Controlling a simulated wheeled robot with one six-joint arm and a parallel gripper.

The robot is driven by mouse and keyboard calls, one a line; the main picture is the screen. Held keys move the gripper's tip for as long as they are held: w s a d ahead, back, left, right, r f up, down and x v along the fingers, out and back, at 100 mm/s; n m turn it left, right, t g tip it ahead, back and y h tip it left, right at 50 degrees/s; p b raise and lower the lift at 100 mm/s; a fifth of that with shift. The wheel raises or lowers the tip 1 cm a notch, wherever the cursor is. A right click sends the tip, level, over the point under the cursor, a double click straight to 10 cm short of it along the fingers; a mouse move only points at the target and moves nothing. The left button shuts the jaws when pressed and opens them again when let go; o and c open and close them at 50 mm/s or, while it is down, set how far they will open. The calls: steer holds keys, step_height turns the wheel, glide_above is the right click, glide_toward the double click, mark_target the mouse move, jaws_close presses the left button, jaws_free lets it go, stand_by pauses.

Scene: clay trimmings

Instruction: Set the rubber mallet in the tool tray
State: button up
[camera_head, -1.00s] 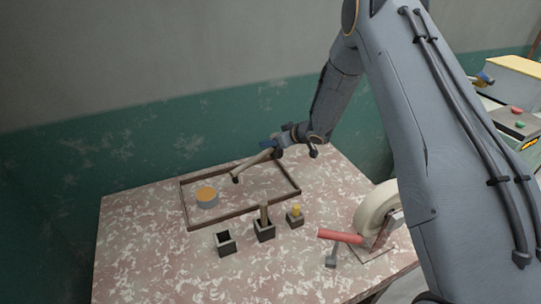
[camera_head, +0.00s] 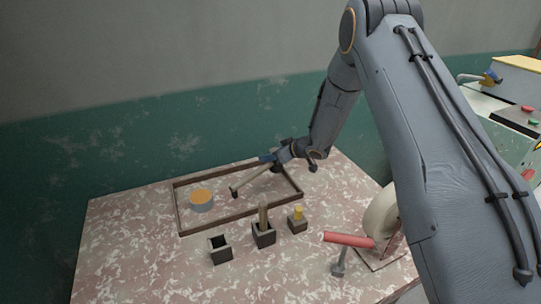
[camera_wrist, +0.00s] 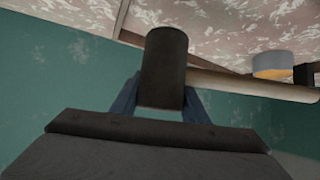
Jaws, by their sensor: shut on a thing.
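The tool tray (camera_head: 238,216) is a shallow dark-rimmed rectangle on the table. The rubber mallet has a pale wooden handle (camera_head: 252,179) and a dark cylindrical head (camera_wrist: 165,60). My gripper (camera_head: 275,158) is over the back of the tray and shut on the mallet at its head. In the wrist view the blue fingers of my gripper (camera_wrist: 160,100) lie either side of the head, and the handle runs off to the right. In the head view the handle slopes down to the left over the tray. I cannot tell whether it touches the tray floor.
A grey round tin with an orange top (camera_head: 202,200) sits in the tray's left part. Several small dark block holders (camera_head: 220,250) stand in front of the tray.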

steer(key=shift+f+b, duration=1.65)
steer(key=shift+f, duration=1.2)
steer(key=shift+f+b, duration=0.3)
steer(key=shift+f, duration=0.2)
steer(key=o, duration=1.5)
steer(key=shift+o, duration=0.2)
steer(key=shift+s, duration=0.1)
